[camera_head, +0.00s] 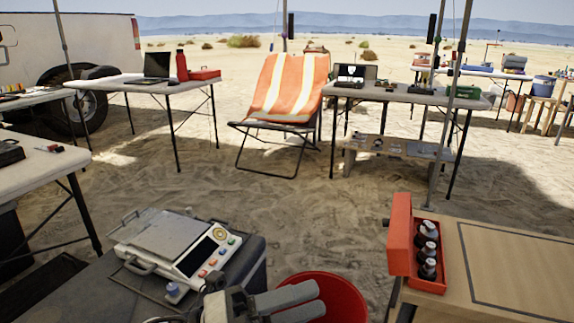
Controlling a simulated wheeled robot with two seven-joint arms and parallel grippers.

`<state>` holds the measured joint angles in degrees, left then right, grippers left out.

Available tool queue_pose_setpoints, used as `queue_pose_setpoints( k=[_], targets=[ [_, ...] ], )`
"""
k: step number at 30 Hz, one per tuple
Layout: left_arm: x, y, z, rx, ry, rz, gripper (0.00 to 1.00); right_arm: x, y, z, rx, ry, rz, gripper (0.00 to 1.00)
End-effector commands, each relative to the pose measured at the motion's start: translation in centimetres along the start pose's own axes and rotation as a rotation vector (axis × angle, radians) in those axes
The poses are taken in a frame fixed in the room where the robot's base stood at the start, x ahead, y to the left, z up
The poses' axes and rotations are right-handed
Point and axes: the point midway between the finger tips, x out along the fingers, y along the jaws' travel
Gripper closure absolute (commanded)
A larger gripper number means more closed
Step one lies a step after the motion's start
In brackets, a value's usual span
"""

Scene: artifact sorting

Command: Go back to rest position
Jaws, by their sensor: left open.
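My left gripper (316,299) shows at the bottom edge of the head view, its two grey fingers pointing right. It is open, and I see nothing between the fingers. The fingers overlap the near part of a red bucket (345,292) in the picture; I cannot tell the height between them. My right gripper is not in view.
A machine with screen and coloured buttons (205,252) stands left of my gripper. A red box with dark bottles (401,235) sits on a wooden table (520,262) at right. Farther back are an orange-striped chair (290,85) and tables. Sand between is open.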

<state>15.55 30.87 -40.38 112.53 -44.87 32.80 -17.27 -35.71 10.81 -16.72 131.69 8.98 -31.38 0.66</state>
Motion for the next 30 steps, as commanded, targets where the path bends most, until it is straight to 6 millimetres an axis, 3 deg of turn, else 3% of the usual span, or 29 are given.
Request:
queue_pose_setpoints(
  k=[3,8,12,19,21,30],
  targets=[
    [-2.5,1.4,1.5,-0.472,-0.389,-0.142,0.51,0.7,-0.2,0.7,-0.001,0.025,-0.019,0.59],
    [-7.9,6.0,1.7,-1.016,-0.784,-0.228,0.51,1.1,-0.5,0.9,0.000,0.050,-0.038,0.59],
    [-11.7,9.9,-0.7,-1.378,-1.014,-0.254,0.51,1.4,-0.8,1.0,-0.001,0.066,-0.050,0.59],
    [-15.8,14.5,-7.0,-1.857,-1.280,-0.258,0.51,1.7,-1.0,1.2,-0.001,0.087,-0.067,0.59],
    [-15.4,12.4,-6.3,-1.860,-1.299,-0.255,0.51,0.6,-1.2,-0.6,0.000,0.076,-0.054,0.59],
    [-15.8,8.0,-5.1,-1.826,-1.398,-0.231,0.51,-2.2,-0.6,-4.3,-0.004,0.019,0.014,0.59]
  ],
)
